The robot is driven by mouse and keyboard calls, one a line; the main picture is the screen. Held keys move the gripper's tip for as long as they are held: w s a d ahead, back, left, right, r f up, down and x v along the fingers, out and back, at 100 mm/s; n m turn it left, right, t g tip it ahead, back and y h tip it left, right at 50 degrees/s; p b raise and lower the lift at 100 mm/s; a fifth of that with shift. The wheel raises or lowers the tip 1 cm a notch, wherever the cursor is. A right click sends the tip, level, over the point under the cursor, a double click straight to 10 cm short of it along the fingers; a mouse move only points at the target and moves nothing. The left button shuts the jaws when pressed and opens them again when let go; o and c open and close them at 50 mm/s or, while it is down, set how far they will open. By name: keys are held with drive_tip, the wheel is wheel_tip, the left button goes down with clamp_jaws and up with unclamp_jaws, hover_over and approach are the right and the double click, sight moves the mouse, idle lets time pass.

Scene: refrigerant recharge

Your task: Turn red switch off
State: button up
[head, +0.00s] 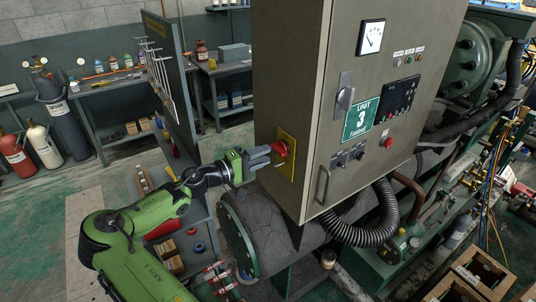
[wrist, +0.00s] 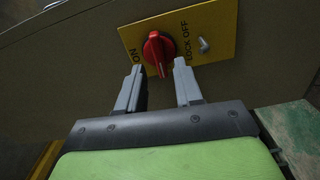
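The red switch (head: 280,153) is a rotary knob on a yellow plate (head: 288,165), on the left side of the grey cabinet. In the wrist view, the red switch (wrist: 157,50) has its long grip roughly upright, slightly tilted. The yellow plate (wrist: 220,25) reads "ON" on the left and "LOCK OFF" on the right, with a small metal pin near the latter. My gripper (head: 265,155) is at the switch. In the wrist view my gripper (wrist: 159,68) is open, one fingertip on each side of the knob's lower end. I cannot tell whether either finger touches it.
The grey cabinet (head: 335,60) carries a gauge, a handle and a "UNIT 3" sign (head: 361,119) on its front. A dark cylindrical tank (head: 270,220) lies below the switch. A tool panel (head: 172,75) and shelves stand behind my arm, to the left.

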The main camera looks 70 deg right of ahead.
drive_tip(key=v, duration=0.6)
idle(0.6)
